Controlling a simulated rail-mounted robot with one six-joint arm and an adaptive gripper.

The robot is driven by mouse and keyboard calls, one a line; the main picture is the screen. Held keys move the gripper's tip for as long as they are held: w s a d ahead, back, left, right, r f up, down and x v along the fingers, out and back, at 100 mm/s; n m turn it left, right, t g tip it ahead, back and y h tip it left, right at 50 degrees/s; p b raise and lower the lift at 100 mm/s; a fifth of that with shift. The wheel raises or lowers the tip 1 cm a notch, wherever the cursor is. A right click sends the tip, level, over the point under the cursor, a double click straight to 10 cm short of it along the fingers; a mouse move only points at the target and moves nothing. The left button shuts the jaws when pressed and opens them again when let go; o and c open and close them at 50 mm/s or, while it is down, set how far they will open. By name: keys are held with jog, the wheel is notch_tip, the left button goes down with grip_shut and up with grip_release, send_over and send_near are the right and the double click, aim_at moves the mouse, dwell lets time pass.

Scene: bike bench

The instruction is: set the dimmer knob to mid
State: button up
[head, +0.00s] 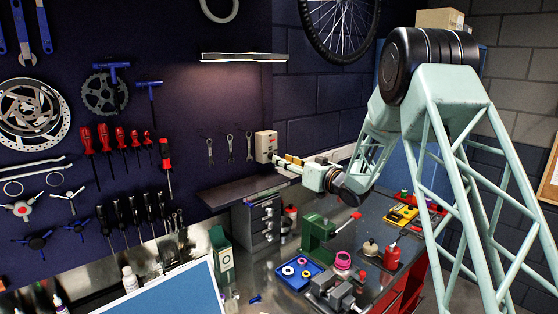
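A small cream box (265,143), which looks like the dimmer's housing, is fixed at the right edge of the dark tool wall, above a brown shelf. The dimmer knob cannot be made out; it is too small or hidden by my gripper. My gripper (279,161) reaches in from the right, with its fingers pointing left at the lower right side of the box. The fingertips are at or very close to the box. Whether they touch it or hold the knob cannot be told, nor can the gap between them.
Below my gripper, the brown shelf (240,191) juts from the wall above a grey drawer cabinet (262,221). A green press-like tool (320,236), a blue tray (298,272) and a vise (332,291) stand on the bench. Wrenches (230,148) hang left of the box.

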jog(key=v, duration=0.7)
jog(key=shift+s+d+r, duration=0.1)
jog(key=shift+s, duration=0.05)
dwell(0.3)
jog(key=s+d+r+m+h+b, duration=0.1)
jog(key=s+d+r+m+h, duration=0.1)
jog(key=s+d+r+h, duration=0.4)
jog(key=s+d+r+m+h, duration=0.1)
jog(key=s+d+r+h, duration=0.15)
jog(key=d, duration=0.45)
jog(key=s+d+r+m+g+h+b, duration=0.1)
jog(key=s+d+h, duration=0.1)
jog(key=s+d, duration=0.45)
jog(key=s+d+r+m+g+h+b, duration=0.1)
jog(key=s+d+h, duration=0.15)
jog(key=s, duration=0.75)
jog(key=s+f+g, duration=0.2)
jog(key=s+f, duration=0.1)
jog(key=s, duration=1.3)
jog(key=s+f+m+g+b, duration=0.1)
jog(key=s+f+g, duration=0.1)
jog(key=s, duration=1.3)
jog(key=s+f+m+g, duration=0.1)
jog(key=s+f, duration=0.3)
jog(key=s, duration=1.2)
jog(key=shift+s+d+g, duration=0.25)
jog(key=shift+s+g, duration=0.15)
jog(key=shift+g, duration=0.5)
